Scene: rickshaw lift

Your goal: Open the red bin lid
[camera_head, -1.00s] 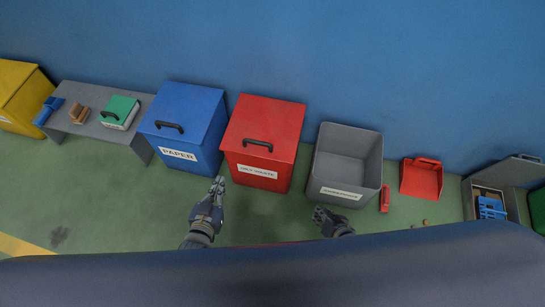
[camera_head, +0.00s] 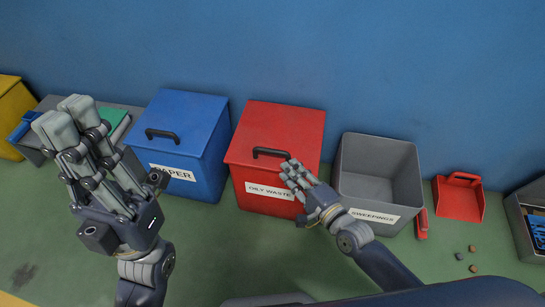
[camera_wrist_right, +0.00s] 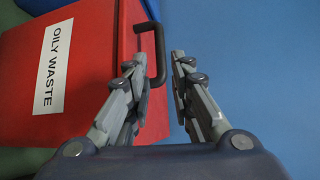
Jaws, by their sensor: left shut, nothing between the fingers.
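The red bin (camera_head: 268,195), labelled OILY WASTE, stands against the blue wall with its lid (camera_head: 278,125) down. A black handle (camera_head: 268,152) sits at the lid's front edge. My right gripper (camera_head: 290,168) is at the front of the red bin, just below and right of the handle. In the right wrist view its fingers (camera_wrist_right: 158,58) are apart. The handle (camera_wrist_right: 160,62) shows past the left finger, partly hidden by it; contact cannot be told.
The blue PAPER bin (camera_head: 190,135) stands left of the red bin. The open grey SWEEPINGS bin (camera_head: 385,205) stands close on its right. A red dustpan (camera_head: 459,202) lies further right. Green floor (camera_head: 225,240) is clear in front.

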